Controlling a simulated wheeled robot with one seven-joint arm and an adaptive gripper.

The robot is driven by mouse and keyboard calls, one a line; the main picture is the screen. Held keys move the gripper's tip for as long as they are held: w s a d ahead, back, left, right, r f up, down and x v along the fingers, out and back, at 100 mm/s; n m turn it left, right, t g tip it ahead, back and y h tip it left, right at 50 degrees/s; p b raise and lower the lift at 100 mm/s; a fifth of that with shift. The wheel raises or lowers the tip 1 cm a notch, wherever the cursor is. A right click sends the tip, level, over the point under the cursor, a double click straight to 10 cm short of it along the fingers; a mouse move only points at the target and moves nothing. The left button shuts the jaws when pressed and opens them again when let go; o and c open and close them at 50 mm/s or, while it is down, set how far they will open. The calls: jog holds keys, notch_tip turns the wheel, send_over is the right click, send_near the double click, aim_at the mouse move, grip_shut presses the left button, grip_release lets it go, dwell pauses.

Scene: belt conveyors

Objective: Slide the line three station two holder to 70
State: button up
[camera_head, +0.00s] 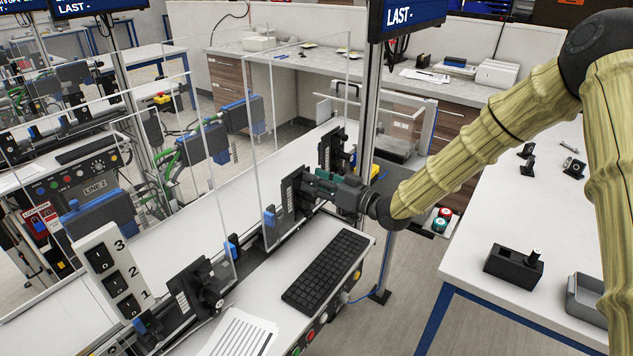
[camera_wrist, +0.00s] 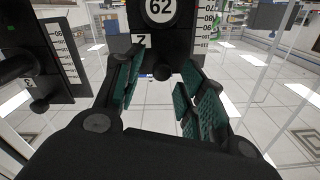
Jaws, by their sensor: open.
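The line three station two holder is likely the black holder my gripper faces. In the wrist view this holder (camera_wrist: 181,47) has a round dial reading 62, a white scale on its right, and a small label like a Z or a 2. My gripper (camera_wrist: 160,88) is open, its teal-padded fingers apart on either side of the holder's lower part and a small dark knob (camera_wrist: 163,73). Contact cannot be told. In the head view my gripper (camera_head: 318,186) reaches from the right to the black holders on the belt; the arm and fingers partly hide them.
Another black holder (camera_head: 195,290) stands nearer on the belt; one (camera_head: 333,152) stands farther back. A keyboard (camera_head: 325,270) and paper (camera_head: 240,335) lie on the near ledge. Clear panels (camera_head: 205,170) rise along the line. A white table (camera_head: 500,225) with small parts stands right.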

jog(key=v, duration=1.2)
